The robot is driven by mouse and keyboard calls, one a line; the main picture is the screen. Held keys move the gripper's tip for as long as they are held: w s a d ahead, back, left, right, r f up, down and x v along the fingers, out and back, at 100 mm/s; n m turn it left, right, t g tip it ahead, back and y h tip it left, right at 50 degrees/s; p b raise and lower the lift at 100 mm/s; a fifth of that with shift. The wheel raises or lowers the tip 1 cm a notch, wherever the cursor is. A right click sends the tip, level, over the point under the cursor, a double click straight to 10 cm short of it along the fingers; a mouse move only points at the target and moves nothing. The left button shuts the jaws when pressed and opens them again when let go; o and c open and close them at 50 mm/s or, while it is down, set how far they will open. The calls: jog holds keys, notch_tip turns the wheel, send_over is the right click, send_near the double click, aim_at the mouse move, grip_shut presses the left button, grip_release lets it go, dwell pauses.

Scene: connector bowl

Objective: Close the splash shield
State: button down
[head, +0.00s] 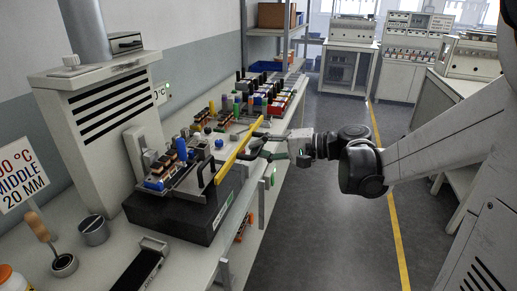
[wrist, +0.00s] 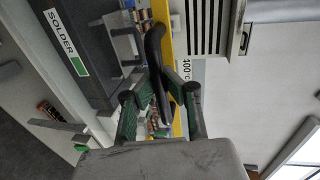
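The splash shield shows as a long yellow edge bar (head: 239,151) slanting along the front of the black solder unit (head: 172,218); its panel is hard to make out. The yellow bar also runs down the wrist view (wrist: 165,20). A black curved handle (wrist: 154,45) stands out from the shield. My gripper (head: 262,147) reaches in from the right at the bar's far half. In the wrist view, the green-padded fingers of my gripper (wrist: 158,86) lie on both sides of the handle and appear closed on it. The pad contact is partly hidden.
Several connectors and coloured parts (head: 255,97) crowd the bench behind the shield. A vented white tower (head: 105,115) stands at the back left. A sign (head: 22,178) and a small round pot (head: 93,230) are at the near left. The floor aisle on the right is clear.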

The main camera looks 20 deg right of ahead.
jog(key=c, duration=1.7)
grip_release()
jog(key=shift+r, duration=0.2)
jog(key=shift+d, duration=0.15)
jog(key=v, duration=1.2)
jog(key=s+a+f+n+g+h, duration=0.3)
jog(key=s+a+f+h, duration=0.55)
jog(key=a, duration=0.25)
jog(key=s+n+h, duration=0.1)
jog(key=s, duration=0.1)
jog(key=s+d+n+h, duration=0.1)
jog(key=s+h, duration=0.1)
jog(key=s+n+t+h, duration=0.1)
jog(key=s+n, duration=0.1)
jog(key=shift+s+d+f, duration=0.15)
jog(key=shift+d, duration=0.15)
